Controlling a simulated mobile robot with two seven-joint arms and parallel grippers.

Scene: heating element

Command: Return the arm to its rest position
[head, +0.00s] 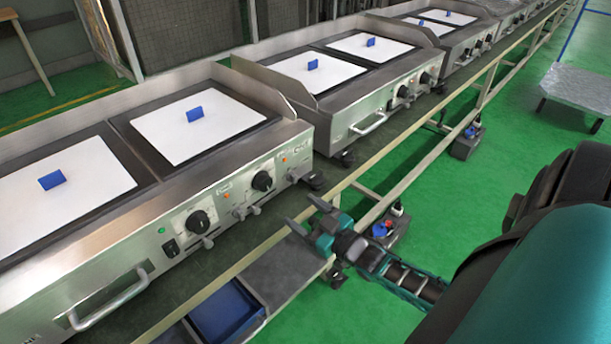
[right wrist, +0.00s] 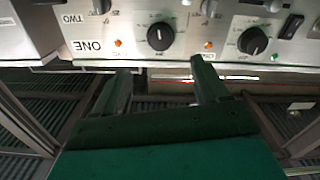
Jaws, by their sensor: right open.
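My right gripper (head: 305,229) is in front of the nearest griddle unit (head: 232,205), over the rail side of the line, apart from the panel in the head view. In the right wrist view its two fingers (right wrist: 162,88) are spread with nothing between them. Beyond them is the unit's front panel, with black knobs (right wrist: 161,37), orange lamps, switches and the label "ONE". My right arm (head: 410,280) reaches in from the lower right of the head view. My left gripper does not show.
More griddle units (head: 340,85) stand in a row behind, with white plates and blue handles (head: 194,114) on top. A long rail (head: 440,140) runs along the line. A blue bin (head: 225,312) sits low in front. Green floor is open at right, near a cart (head: 580,86).

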